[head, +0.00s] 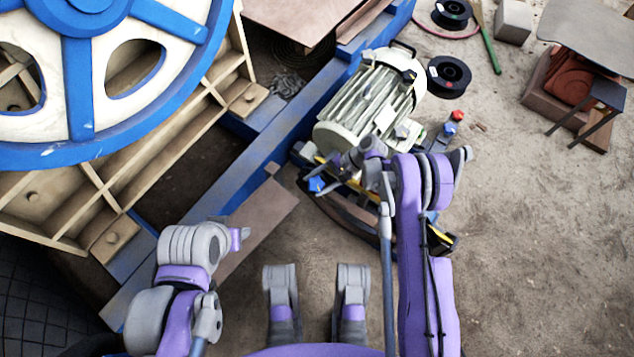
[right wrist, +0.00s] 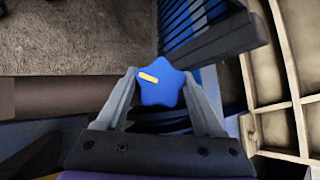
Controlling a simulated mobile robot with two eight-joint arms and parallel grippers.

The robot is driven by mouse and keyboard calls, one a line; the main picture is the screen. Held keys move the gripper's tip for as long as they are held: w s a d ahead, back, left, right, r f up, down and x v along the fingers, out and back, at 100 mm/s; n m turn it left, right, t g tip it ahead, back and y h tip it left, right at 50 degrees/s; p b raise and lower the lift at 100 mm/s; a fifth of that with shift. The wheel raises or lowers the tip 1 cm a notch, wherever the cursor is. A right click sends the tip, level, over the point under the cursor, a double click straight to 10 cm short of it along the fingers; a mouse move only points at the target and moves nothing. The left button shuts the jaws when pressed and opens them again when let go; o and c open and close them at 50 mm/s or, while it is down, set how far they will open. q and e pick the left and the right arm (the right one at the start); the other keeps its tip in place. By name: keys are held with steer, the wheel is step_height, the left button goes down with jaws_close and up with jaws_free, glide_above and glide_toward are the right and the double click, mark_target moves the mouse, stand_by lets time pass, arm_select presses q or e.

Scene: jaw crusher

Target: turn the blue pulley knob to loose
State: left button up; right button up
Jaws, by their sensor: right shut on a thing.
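The blue pulley knob (right wrist: 161,88) is a lobed, star-shaped knob with a short yellow mark on its upper left. In the right wrist view it sits between the fingertips of my right gripper (right wrist: 161,90), one finger touching each side. In the head view the knob (head: 316,184) is a small blue patch at the lower left of the motor, partly covered by my right gripper (head: 326,176). My left arm shows at the lower left of the head view, but I cannot make out its gripper.
The ribbed motor (head: 370,100) stands just behind the knob, beside a blue frame beam (head: 215,205). A large blue-and-cream wheel (head: 80,90) fills the upper left. A red knob (head: 457,115) stands right of the motor.

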steer(key=n+g+h, duration=0.1)
steer(key=n+h, duration=0.1)
steer(key=n, duration=0.1)
steer(key=shift+r+n, duration=0.1)
steer(key=shift+n, duration=0.3)
steer(key=shift+a+n+g+h+p, duration=0.1)
steer(key=shift+n+g+h+p, duration=0.2)
steer(key=shift+n+h, duration=1.15)
steer(key=shift+n, duration=0.35)
steer(key=o, duration=1.4)
steer(key=p+v, duration=0.2)
steer(key=v, duration=0.9)
steer(key=shift+f, duration=0.2)
